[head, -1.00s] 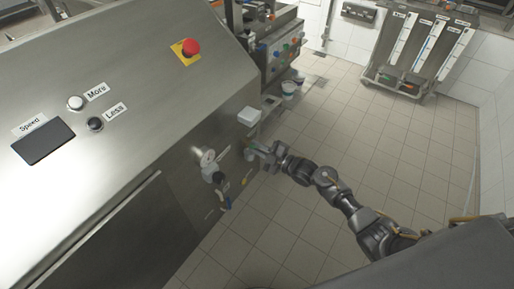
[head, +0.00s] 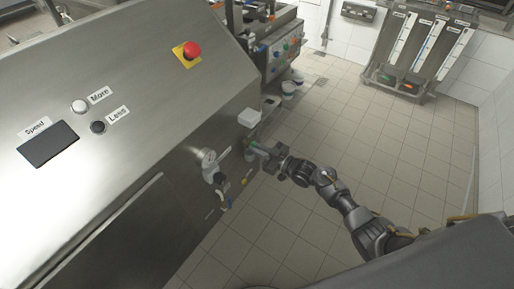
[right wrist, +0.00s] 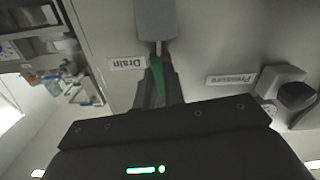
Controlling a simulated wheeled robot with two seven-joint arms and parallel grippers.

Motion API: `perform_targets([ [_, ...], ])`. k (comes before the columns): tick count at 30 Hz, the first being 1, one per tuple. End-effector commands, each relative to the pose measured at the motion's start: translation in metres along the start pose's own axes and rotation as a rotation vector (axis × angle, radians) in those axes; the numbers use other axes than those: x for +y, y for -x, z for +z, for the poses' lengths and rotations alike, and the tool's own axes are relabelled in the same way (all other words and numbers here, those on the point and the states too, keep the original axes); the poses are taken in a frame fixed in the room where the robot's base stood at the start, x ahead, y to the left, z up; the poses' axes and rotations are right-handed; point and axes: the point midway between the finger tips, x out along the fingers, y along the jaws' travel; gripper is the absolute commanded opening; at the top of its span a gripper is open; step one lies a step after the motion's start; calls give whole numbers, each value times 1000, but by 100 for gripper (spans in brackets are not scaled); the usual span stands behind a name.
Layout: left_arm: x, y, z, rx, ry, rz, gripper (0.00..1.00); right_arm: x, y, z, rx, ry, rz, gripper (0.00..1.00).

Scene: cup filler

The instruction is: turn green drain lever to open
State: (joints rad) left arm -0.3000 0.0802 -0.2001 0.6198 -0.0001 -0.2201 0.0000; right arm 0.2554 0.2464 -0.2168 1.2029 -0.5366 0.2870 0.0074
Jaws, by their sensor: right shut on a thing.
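The green drain lever (right wrist: 157,78) sits below a grey block on the machine's steel panel, beside a "Drain" label (right wrist: 127,63) that appears upside down in the right wrist view. My right gripper (right wrist: 158,70) is shut on this lever, with one dark finger on each side of it. In the head view my right gripper (head: 256,148) reaches the machine's side panel from the right, and a bit of green shows at its tips. The far end of the lever is partly hidden by the fingers. My left gripper is not in view.
The steel machine (head: 120,130) fills the left, with a red button (head: 192,50) on top. A round white-grey fitting (head: 209,160) and a dark knob (right wrist: 297,97) near the "Pressure" label (right wrist: 230,79) are close by. The tiled floor (head: 370,140) at right is clear.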

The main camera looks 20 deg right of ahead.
Motion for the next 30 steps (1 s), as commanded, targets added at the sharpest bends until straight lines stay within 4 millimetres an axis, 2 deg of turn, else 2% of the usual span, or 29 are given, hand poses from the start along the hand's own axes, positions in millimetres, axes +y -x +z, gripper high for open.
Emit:
perform_targets([
  [11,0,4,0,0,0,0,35,-2,1,1,-2,-155,-2,0],
  [27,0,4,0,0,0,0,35,-2,1,2,-4,-178,-3,0],
  [28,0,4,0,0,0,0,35,-2,1,2,-4,-178,-3,14],
  [30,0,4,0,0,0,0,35,-2,1,2,-3,-178,-3,23],
])
